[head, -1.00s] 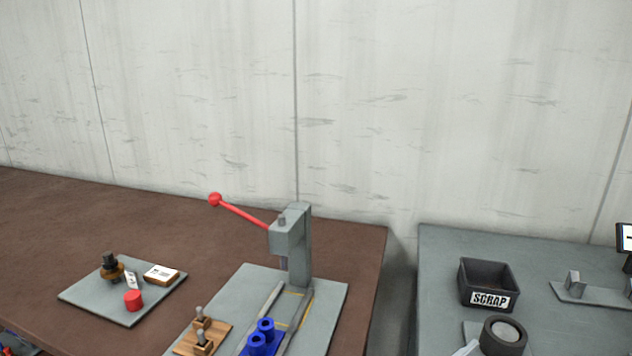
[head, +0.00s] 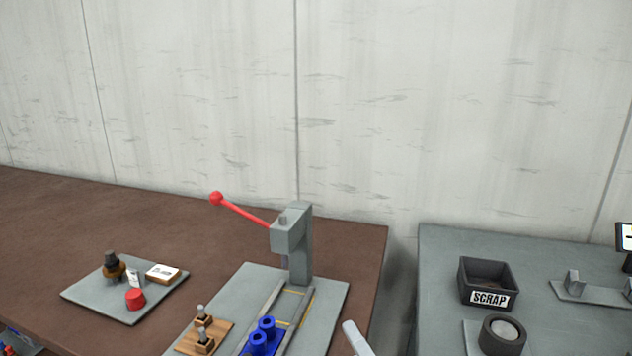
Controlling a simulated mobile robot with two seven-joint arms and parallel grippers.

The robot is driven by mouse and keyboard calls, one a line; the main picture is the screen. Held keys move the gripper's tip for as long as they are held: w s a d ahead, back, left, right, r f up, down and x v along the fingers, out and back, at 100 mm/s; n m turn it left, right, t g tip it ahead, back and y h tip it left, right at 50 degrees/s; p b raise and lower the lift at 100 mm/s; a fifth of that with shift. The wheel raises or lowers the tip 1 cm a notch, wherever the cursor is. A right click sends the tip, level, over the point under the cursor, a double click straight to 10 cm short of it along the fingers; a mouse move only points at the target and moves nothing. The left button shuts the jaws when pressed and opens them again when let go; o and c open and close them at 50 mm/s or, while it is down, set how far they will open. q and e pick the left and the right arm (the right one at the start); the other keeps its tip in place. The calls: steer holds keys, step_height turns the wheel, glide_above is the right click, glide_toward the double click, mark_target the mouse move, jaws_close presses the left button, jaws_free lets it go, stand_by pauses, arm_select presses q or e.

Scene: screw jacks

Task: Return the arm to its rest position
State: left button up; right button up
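A pale, rounded part (head: 356,338), which looks like a piece of my own arm, pokes in at the bottom edge, right of the press plate. No gripper fingers show in the head view, so I cannot see what either gripper holds. A grey arbor press (head: 300,245) with a red-knobbed lever (head: 240,210) stands on a grey plate on the brown table.
A small grey plate (head: 95,293) at the left carries a red cap (head: 135,298), a brown knobbed part (head: 114,268) and a white-topped box (head: 163,273). On the right grey table are a black SCRAP bin (head: 488,283) and a dark round fixture (head: 502,335). A gap separates the tables.

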steer(key=s+f+n+g+h, duration=0.1)
steer(key=s+f+n+g, duration=0.6)
steer(key=f+n, duration=0.3)
steer(key=s+d+f+n+g+h, duration=0.3)
steer(key=s+d+f+g+h, duration=0.35)
steer(key=s+d, duration=0.5)
steer(key=s+a+f+g+y, duration=0.1)
steer(key=s+f, duration=0.1)
steer(key=f, duration=1)
steer(key=s+a+f+g, duration=0.1)
steer(key=f, duration=1)
steer(key=s+d+f, duration=0.3)
steer(key=s+f, duration=1)
steer(key=s, duration=0.2)
steer(key=shift+n+g, duration=0.3)
steer(key=shift+g, duration=0.05)
